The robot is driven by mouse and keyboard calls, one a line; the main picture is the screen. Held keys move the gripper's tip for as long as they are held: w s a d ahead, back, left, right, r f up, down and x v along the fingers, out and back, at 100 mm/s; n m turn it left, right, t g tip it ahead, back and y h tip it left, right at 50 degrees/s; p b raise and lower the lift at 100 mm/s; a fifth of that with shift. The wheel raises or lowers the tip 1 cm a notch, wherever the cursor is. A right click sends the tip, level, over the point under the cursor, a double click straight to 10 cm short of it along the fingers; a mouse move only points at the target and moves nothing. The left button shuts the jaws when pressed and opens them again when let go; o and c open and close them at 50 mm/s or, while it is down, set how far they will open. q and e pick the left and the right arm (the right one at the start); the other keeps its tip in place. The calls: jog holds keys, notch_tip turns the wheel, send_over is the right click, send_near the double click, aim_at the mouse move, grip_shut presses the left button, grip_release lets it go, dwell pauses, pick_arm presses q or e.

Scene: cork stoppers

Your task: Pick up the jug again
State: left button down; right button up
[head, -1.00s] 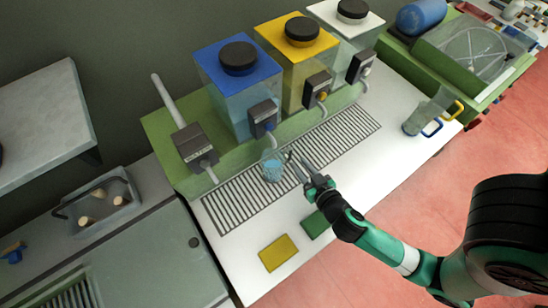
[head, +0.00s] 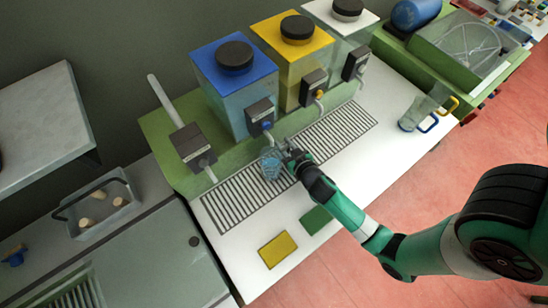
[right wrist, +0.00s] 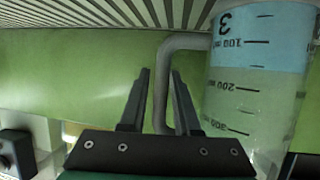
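The jug (head: 271,164) is clear, holds blue liquid and stands on the slatted grille below the blue-lidded tank's tap. In the right wrist view the jug (right wrist: 255,85) fills the right side, appearing upside down, with a printed 3 and volume marks. Its grey handle (right wrist: 161,95) runs between the two fingers. My right gripper (head: 290,155) is at the jug's right side in the head view. In the right wrist view its fingers (right wrist: 160,90) are apart, one on each side of the handle, with gaps visible. My left gripper is not in view.
Tanks with blue (head: 222,62), yellow (head: 284,44) and white lids stand behind the grille (head: 335,136). A yellow mat (head: 278,249) and green mat (head: 315,219) lie in front. Jugs with blue and yellow handles stand right. A basket (head: 75,222) with corks is left.

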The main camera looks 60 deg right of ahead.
grip_shut()
dwell(1.3)
